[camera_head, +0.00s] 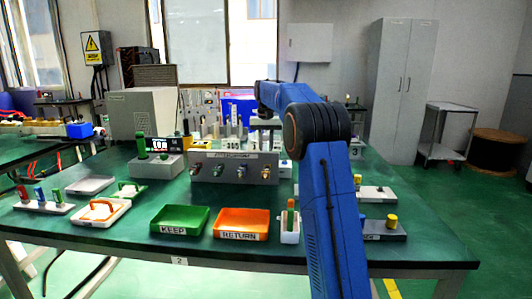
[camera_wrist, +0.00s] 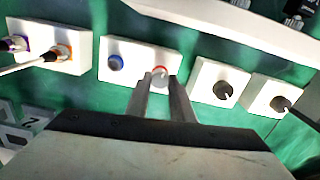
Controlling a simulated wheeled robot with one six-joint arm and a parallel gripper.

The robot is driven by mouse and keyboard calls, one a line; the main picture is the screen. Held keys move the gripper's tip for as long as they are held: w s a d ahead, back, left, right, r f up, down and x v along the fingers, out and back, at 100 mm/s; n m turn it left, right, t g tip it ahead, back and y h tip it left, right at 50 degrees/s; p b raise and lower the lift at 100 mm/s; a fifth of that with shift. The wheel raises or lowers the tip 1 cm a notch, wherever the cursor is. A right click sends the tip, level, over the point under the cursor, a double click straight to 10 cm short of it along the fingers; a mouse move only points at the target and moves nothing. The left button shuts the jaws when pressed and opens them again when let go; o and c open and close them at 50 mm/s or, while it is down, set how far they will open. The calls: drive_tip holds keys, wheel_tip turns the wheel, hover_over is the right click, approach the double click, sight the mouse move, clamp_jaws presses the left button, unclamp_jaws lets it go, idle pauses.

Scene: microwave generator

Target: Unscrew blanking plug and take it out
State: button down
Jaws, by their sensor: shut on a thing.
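In the wrist view, the two fingers of my gripper (camera_wrist: 161,82) reach down to a white block (camera_wrist: 137,68). They are shut on a small round plug (camera_wrist: 158,72), pale grey with a red ring, at the right end of that block. The plug appears to be the blanking plug. It is still at the block's face; whether its thread is engaged cannot be told. A blue round fitting (camera_wrist: 115,62) sits on the left of the same block. In the head view my arm reaches over the back of the table, and the gripped plug cannot be made out.
In the wrist view, white blocks with black knobs (camera_wrist: 223,91) stand close on the right, and a block with cabled connectors (camera_wrist: 53,50) on the left. In the head view, a grey panel (camera_head: 234,166), a green KEEP tray (camera_head: 180,220) and an orange RETURN tray (camera_head: 242,224) stand nearer.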

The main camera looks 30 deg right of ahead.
drive_tip(key=n, duration=0.6)
drive_tip(key=shift+n, duration=0.3)
drive_tip(key=n, duration=0.6)
idle(0.4)
drive_tip(key=c, duration=1.5)
unclamp_jaws()
wheel_tip(320, 180, up, 12)
drive_tip(key=shift+r, duration=0.1)
